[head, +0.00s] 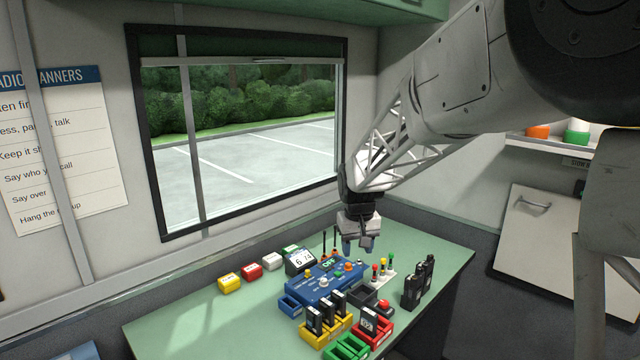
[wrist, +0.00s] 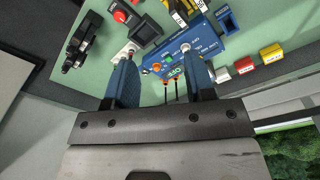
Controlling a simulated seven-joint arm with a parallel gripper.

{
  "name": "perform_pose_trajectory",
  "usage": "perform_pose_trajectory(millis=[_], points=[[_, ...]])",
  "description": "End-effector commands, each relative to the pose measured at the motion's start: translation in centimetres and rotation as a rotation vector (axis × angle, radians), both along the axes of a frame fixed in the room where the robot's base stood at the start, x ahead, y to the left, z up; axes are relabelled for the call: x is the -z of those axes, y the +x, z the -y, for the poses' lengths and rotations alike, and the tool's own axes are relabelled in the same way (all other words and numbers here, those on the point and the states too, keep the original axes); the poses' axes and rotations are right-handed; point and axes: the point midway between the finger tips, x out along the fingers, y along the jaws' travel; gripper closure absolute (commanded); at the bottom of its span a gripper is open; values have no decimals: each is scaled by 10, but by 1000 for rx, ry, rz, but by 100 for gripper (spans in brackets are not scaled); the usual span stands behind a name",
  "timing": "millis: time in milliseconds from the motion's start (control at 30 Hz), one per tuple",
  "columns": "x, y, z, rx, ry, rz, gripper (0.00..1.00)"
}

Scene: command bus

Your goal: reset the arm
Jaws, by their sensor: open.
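My gripper (head: 360,246) hangs above the right part of the green desk (head: 180,325), at the end of my arm. In the wrist view its two blue fingers (wrist: 160,85) stand wide apart with nothing held between them. Below and beyond them is a blue radio box (head: 322,281) with knobs, a green lit display and two short antennas. The box also shows in the wrist view (wrist: 205,40). The gripper is clear of the desk top.
Black handheld radios (head: 412,291) stand at the desk's right. A yellow tray (head: 318,340), red tray (head: 378,340) and green tray (head: 346,349) lie at the front. Small yellow (head: 229,283), red (head: 252,271) and white (head: 272,261) blocks line the window side. The desk's left is clear.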

Motion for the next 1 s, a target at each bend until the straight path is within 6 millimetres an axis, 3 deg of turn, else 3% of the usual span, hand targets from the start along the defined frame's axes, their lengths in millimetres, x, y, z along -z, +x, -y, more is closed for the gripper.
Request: perform_pose_trajectory(millis=[400,700,1000], points=[[-45,-104,35,60,10,42,50],[-61,-180,55,102,16,70,50],[-65,-256,71,144,22,98,50]])
